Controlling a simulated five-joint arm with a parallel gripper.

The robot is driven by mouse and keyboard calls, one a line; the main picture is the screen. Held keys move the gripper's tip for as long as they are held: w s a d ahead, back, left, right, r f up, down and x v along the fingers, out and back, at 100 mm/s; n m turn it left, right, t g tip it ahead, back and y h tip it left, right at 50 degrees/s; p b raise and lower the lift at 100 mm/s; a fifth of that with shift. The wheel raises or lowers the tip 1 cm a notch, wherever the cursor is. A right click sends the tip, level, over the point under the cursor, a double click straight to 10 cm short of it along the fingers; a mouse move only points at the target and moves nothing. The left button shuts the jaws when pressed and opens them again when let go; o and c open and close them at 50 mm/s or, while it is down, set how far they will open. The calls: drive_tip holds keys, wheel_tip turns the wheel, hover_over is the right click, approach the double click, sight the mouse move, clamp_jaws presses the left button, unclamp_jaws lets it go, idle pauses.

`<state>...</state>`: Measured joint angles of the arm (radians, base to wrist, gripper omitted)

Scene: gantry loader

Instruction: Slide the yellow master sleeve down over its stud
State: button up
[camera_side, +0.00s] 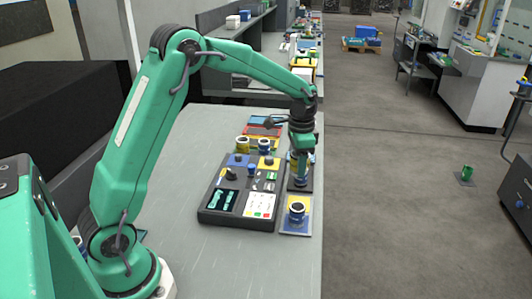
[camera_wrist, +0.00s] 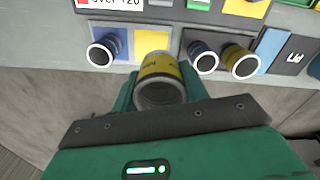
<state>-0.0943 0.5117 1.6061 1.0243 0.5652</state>
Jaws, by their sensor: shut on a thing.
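My gripper (camera_wrist: 158,88) is shut on a yellow sleeve (camera_wrist: 158,70), with one green finger on each side of it in the wrist view. The sleeve has a dark band and dark lettering, and its open end faces the wrist camera. In the side view my gripper (camera_side: 300,174) points down over a dark plate (camera_side: 302,187) at the table's right edge, and its fingers mostly hide the sleeve. A yellow pad (camera_wrist: 151,40) shows just behind the sleeve. I cannot see the stud, nor tell whether the sleeve is around it.
A blue sleeve (camera_wrist: 104,50) stands close beside the held one; another blue sleeve (camera_wrist: 203,58) and a yellow one (camera_wrist: 243,62) stand on the other side. A dark control box (camera_side: 240,190) with knobs and a keypad lies left of my gripper. The near tabletop (camera_side: 225,260) is clear.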

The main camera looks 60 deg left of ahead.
approach(269, 158)
drive_tip(key=shift+w+a+f, duration=0.1)
drive_tip(key=shift+f, duration=0.25)
drive_tip(key=shift+f, duration=3.6)
drive_tip(key=shift+f, duration=0.25)
drive_tip(key=o, duration=1.6)
drive_tip(key=shift+c, duration=0.2)
drive_tip(key=shift+r, duration=0.15)
